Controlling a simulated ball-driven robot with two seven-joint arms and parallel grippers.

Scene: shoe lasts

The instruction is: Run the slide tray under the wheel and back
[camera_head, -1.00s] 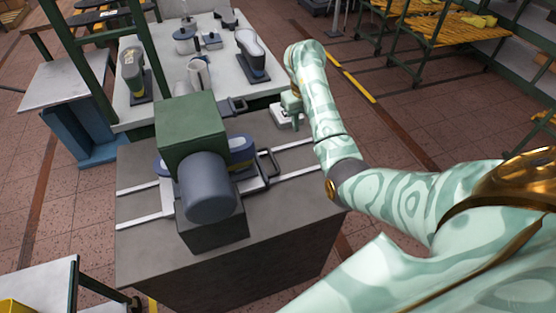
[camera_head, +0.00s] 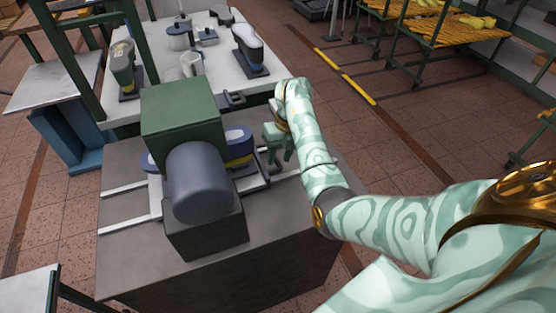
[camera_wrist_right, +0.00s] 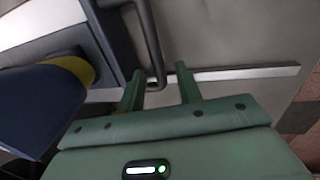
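The machine has a green housing (camera_head: 180,105) and a large grey-blue drum (camera_head: 197,180), which looks like the wheel or its cover. The slide tray (camera_head: 250,184) lies on light rails, partly hidden beneath the machine, with blue-and-yellow items showing at its sides. One item (camera_wrist_right: 45,95) shows at the left in the wrist view. The tray's dark handle (camera_wrist_right: 149,40) faces my right gripper (camera_wrist_right: 158,75). That gripper's green fingers are apart, with the handle's near end between or just below them; contact is unclear. In the head view it (camera_head: 278,155) hangs over the handle. My left gripper is out of view.
A white table (camera_head: 150,110) behind holds shoe lasts and small tools. A dark shoe last (camera_head: 250,50) stands at its right end. The machine's grey bench top (camera_head: 135,255) is bare at the front left. Racks (camera_head: 435,30) stand far right.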

